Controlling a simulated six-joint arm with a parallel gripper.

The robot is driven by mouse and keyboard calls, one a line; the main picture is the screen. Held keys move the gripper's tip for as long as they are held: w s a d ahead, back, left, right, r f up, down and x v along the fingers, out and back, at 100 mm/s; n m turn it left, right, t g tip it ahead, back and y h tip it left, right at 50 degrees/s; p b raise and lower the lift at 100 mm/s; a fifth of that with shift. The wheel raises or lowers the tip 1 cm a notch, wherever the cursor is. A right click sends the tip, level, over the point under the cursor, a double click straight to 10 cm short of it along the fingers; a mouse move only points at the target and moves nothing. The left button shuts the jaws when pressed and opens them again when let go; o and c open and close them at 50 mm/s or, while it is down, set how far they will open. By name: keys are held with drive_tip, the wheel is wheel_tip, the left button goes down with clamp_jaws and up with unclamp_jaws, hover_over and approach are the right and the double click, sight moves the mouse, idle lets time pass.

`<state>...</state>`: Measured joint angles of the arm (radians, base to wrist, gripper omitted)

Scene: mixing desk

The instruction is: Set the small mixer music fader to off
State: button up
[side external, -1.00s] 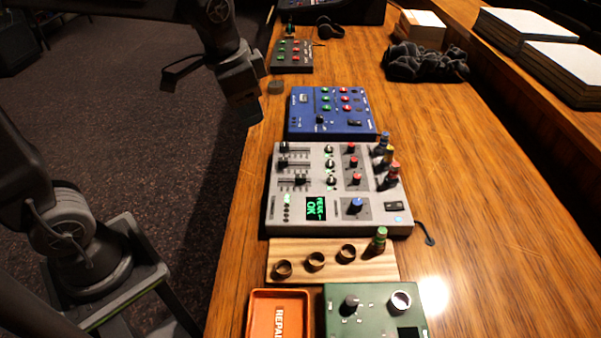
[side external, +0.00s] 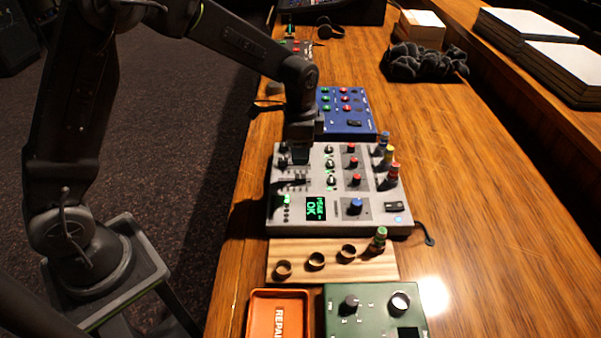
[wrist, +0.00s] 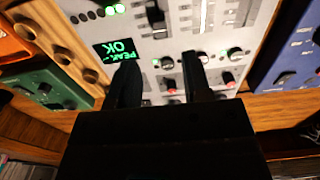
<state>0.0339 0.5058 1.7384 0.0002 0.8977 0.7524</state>
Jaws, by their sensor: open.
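The grey mixer (side external: 340,206) lies on the desk, with black slider faders in its upper left part. One black fader cap (side external: 299,179) shows below my gripper in the side view. My gripper (side external: 300,154) is over the fader area, pointing down, and hides part of it. In the wrist view my gripper (wrist: 160,68) has its two dark fingers apart with nothing held between them. A black fader cap (wrist: 156,16) shows beyond the fingertips, between their lines. I cannot tell which fader is the music one, as labels are too small. The mixer's green display (wrist: 117,49) reads "PEAK OK".
A blue box with knobs (side external: 345,122) sits behind the mixer. A wooden strip with rings (side external: 331,273), an orange tray (side external: 254,310) and a green box (side external: 370,324) sit in front. The desk's right side is mostly clear.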

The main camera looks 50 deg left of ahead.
sight(300, 176)
wheel_tip(300, 176, down, 8)
drive_tip(key=shift+r, duration=0.1)
idle(0.4)
clamp_jaws()
idle(0.3)
